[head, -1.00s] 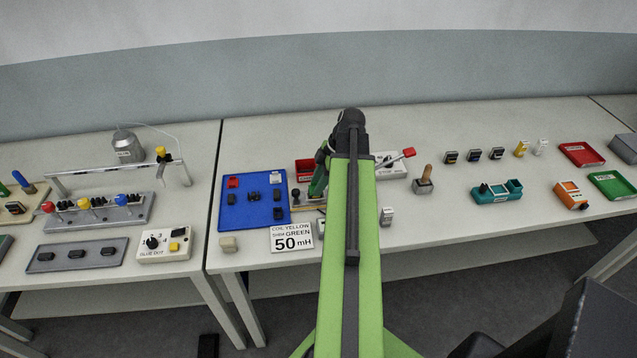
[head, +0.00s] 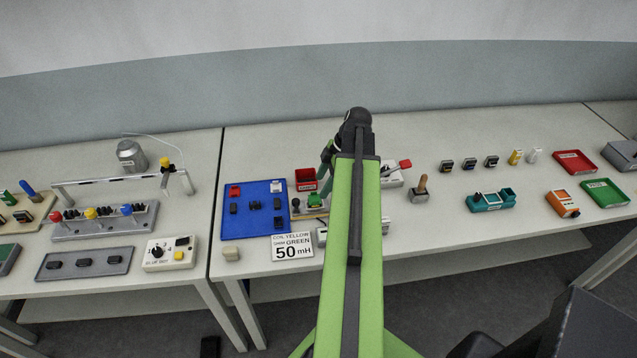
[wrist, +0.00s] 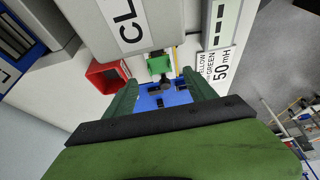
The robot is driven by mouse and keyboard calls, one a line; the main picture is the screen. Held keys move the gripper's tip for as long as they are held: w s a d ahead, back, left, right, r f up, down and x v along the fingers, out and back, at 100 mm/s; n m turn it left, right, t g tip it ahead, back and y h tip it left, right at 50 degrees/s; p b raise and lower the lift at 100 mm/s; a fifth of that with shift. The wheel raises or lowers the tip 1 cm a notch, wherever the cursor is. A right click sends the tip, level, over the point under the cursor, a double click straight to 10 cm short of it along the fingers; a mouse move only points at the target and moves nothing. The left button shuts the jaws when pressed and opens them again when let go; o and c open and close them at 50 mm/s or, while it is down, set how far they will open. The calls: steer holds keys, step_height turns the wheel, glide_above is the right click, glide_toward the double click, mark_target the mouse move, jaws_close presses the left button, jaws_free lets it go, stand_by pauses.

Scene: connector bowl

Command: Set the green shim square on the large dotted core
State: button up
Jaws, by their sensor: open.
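The green shim (head: 314,198) sits on a small fixture just right of the blue tray (head: 228,227). It also shows in the wrist view (wrist: 158,65), ahead of and between my fingers. My gripper (wrist: 160,80) is open and its fingers hold nothing. In the head view my arm largely hides the gripper, behind and right of the shim. Several dark parts lie on the blue tray. The largest, near the middle, looks like the large core (head: 254,205), but its dots are too small to make out.
A dark round knob (head: 296,202) stands between tray and shim. A red bin (head: 305,178) is behind the shim. A card (head: 292,246) reading coil yellow, shim green, 50 mH lies in front. A white box with a red lever (head: 404,164) is right of my arm.

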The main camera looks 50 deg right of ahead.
steer(key=p+v, duration=0.9)
steer(key=v, duration=0.3)
steer(key=shift+r+p, duration=0.2)
steer(key=shift+p, duration=0.1)
steer(key=shift+w, duration=0.1)
steer(key=w+a+f+n+g+b, duration=0.1)
steer(key=w+a+f+n+b, duration=0.2)
steer(key=w+a, duration=0.65)
steer(key=w+a+f+n+g+b, duration=0.1)
steer(key=w+a+f+n+b, duration=0.15)
steer(key=w+a, duration=0.7)
steer(key=s+a+f+m+h+b, duration=0.1)
steer(key=a+f+m+b, duration=0.1)
steer(key=a+m, duration=0.5)
steer(key=s+a+f+m+g+h+b, duration=0.1)
steer(key=a+f+m, duration=0.3)
steer(key=a, duration=1.6)
steer(key=shift+s+m+h+b, duration=0.5)
steer(key=shift+m+h+b, duration=0.15)
steer(key=shift+m, duration=1.5)
